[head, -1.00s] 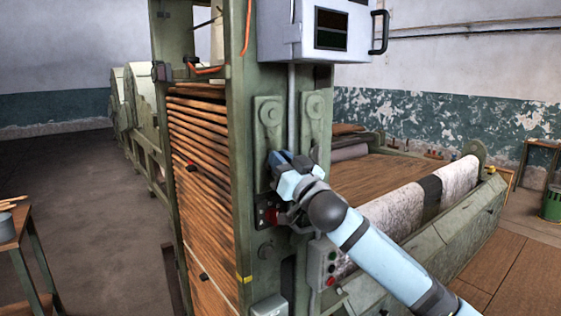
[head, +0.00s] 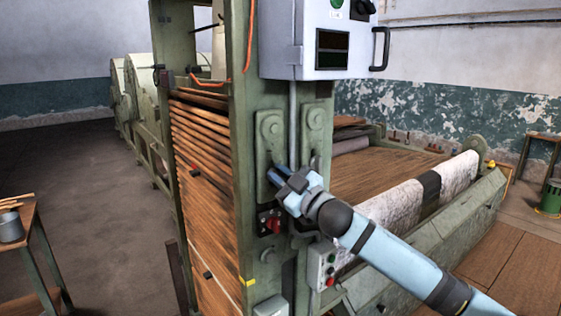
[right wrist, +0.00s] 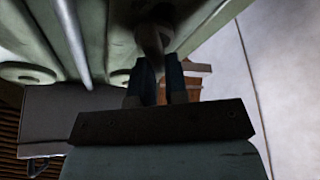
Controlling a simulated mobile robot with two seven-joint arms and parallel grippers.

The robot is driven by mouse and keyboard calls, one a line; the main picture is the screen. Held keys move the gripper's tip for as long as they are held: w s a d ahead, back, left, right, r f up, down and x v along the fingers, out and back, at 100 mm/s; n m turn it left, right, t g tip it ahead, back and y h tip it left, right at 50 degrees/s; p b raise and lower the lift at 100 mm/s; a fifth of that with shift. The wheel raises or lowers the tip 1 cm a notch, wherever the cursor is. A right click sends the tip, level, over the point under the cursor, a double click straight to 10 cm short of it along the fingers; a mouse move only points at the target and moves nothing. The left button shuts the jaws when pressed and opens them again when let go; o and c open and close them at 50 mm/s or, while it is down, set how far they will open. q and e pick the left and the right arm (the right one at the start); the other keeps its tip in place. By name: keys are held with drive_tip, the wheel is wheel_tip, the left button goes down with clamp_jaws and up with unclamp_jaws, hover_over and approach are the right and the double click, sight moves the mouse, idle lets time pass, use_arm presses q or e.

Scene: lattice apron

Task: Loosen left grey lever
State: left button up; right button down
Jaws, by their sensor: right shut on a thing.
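Two upright green-grey plates with round pivots sit side by side on the machine's green post, a left plate (head: 270,132) and a right plate (head: 314,119). My right gripper (head: 276,178) is at the lower end of the left plate in the head view. In the right wrist view its dark fingers (right wrist: 156,82) are shut on a grey lever (right wrist: 150,38), which appears to be the left one. The gripper hides most of that lever in the head view. My left gripper is out of view.
A red rotary switch (head: 273,224) is just below the gripper. A button box (head: 322,265) is lower right, and a white control cabinet (head: 318,45) hangs above. Stacked brown slats (head: 200,150) fill the frame at left. Open floor (head: 90,190) lies further left.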

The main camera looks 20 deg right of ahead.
drive_tip(key=n+g+p, duration=0.1)
drive_tip(key=n+p, duration=0.2)
drive_tip(key=shift+r+n+y, duration=0.15)
drive_tip(key=shift+n+y, duration=0.15)
drive_tip(key=shift+y, duration=0.1)
drive_tip(key=shift+a+n+g+p, duration=0.1)
drive_tip(key=shift+n+g+p, duration=0.3)
drive_tip(key=shift+p, duration=0.1)
drive_tip(key=shift+f+n+g+p, duration=0.2)
drive_tip(key=shift+n+g+p, duration=0.05)
drive_tip(key=shift+n+p, duration=0.55)
drive_tip(key=shift+f+n+g+p, duration=0.2)
drive_tip(key=shift+n+g+p, duration=0.05)
drive_tip(key=shift+n+p, duration=0.5)
drive_tip(key=c, duration=1.1)
unclamp_jaws()
drive_tip(key=shift+c, duration=0.2)
drive_tip(key=shift+w+a+f, duration=0.1)
drive_tip(key=shift+w+f, duration=0.05)
